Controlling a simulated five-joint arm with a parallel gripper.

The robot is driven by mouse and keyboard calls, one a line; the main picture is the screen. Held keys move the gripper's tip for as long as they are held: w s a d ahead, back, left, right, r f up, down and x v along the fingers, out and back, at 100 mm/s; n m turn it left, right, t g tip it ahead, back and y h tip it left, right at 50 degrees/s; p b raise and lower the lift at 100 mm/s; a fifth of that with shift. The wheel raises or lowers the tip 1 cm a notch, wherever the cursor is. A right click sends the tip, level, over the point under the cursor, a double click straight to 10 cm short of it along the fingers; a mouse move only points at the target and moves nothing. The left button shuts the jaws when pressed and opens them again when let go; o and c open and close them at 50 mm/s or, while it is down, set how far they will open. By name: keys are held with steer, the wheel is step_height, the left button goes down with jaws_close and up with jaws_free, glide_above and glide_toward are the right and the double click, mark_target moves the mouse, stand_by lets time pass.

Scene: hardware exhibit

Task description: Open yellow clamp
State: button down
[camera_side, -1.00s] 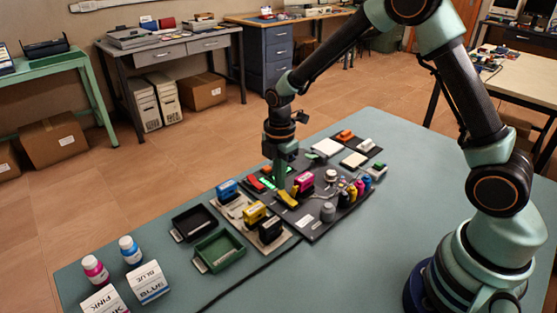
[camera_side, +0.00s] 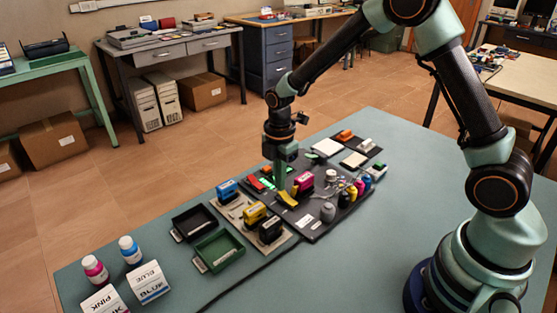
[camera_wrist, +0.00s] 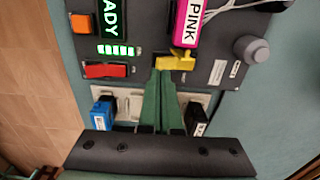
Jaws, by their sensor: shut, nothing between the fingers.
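The yellow clamp (camera_side: 288,200) is a small lever on the dark panel (camera_side: 310,232), beside the pink block (camera_side: 304,182). In the wrist view the clamp (camera_wrist: 178,62) lies just below the block labelled PINK (camera_wrist: 188,22). My gripper (camera_side: 279,188) points down at the panel beside the clamp. In the wrist view its green fingers (camera_wrist: 163,72) are together and empty, with their tips at the clamp's left end. I cannot tell whether they touch it. Whether the clamp is open is unclear.
A red switch (camera_wrist: 107,70) and green lit bars (camera_wrist: 119,50) are left of the clamp, a grey knob (camera_wrist: 251,49) right. Blue (camera_side: 227,188), yellow (camera_side: 254,212) and black blocks stand on a pale plate nearby. Several small bottles stand on the panel's right.

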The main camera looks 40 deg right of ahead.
steer(key=shift+f, duration=0.95)
steer(key=shift+r, duration=3.55)
step_height(320, 180, up, 10)
steer(key=m+t, duration=0.2)
steer(key=m, duration=0.5)
glide_above(280, 193)
steer(key=s+d, duration=0.2)
steer(key=s, duration=0.3)
steer(key=s+d+r+m+t, duration=0.1)
steer(key=s+r+m+t, duration=0.2)
steer(key=s+m, duration=0.6)
step_height(280, 193, up, 2)
steer(key=shift+s+d+r+m+t, duration=0.1)
steer(key=shift+s+d+m+t, duration=0.2)
steer(key=shift+m, duration=0.7)
